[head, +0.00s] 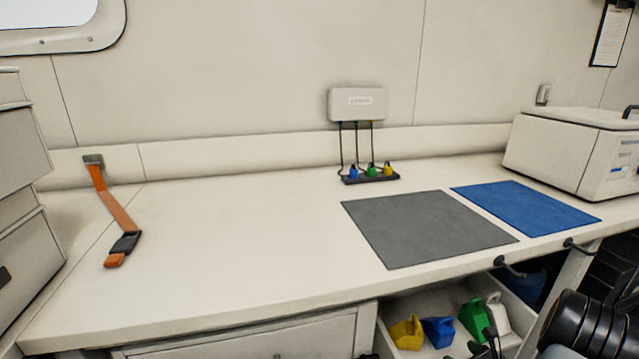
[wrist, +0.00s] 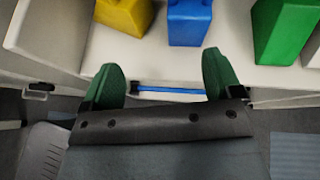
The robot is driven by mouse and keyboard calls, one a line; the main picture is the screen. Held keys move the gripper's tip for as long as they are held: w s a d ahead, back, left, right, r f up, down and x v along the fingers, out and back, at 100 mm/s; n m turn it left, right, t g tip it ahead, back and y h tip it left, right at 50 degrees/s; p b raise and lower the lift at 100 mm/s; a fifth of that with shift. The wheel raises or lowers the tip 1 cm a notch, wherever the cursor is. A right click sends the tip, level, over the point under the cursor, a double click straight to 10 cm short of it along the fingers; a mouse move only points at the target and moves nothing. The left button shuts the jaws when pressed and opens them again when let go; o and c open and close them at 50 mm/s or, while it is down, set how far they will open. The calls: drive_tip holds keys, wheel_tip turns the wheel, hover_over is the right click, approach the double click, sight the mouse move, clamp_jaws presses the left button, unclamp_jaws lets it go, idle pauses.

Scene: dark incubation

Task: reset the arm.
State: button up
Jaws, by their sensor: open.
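My gripper (wrist: 160,80) shows in the wrist view with its two green fingertips wide apart and nothing between them. It is at the front edge of an open drawer (wrist: 115,50), which also shows below the counter in the head view (head: 392,300). The drawer holds a yellow container (head: 406,332), a blue container (head: 437,331), a green container (head: 474,319) and a white container (head: 497,313). In the head view my dark arm fills the lower right corner, and the gripper is mostly cut off by the bottom edge.
On the counter (head: 230,230) lie a grey mat (head: 430,228) and a blue mat (head: 525,207). A white boxy device (head: 570,150) stands at the right. A small rack (head: 370,176) with coloured plugs sits by the wall. An orange strap (head: 115,210) lies left. Hooks (head: 510,266) stick out at the front edge.

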drive_tip(key=s+a+r+n+g+y+p, duration=0.1)
drive_tip(key=s+a+r+n+g+p, duration=0.35)
drive_tip(key=a+r+n, duration=0.4)
drive_tip(key=s+a+r+n+g+y+p, duration=0.1)
drive_tip(key=s+a+r+n+g+p, duration=0.3)
drive_tip(key=a+r+n+g+p, duration=0.45)
drive_tip(key=s+a+r+n+t+h+p, duration=0.1)
drive_tip(key=r+n+p, duration=0.3)
drive_tip(key=r, duration=0.6)
drive_tip(key=s+a+r+n+t+h+p, duration=0.2)
drive_tip(key=a+r+n+h+p, duration=0.1)
drive_tip(key=r, duration=0.7)
drive_tip(key=s+a+r+n+t+h+p, duration=0.1)
drive_tip(key=a+r+n+h+p, duration=0.1)
drive_tip(key=a+r+n+p, duration=0.2)
wheel_tip(320, 180, up, 6)
drive_tip(key=n+p, duration=0.1)
drive_tip(key=n, duration=0.2)
drive_tip(key=shift+s+a+r+n, duration=0.15)
drive_tip(key=shift+a+r+n, duration=0.05)
drive_tip(key=shift+r+n, duration=0.1)
drive_tip(key=shift+a, duration=0.3)
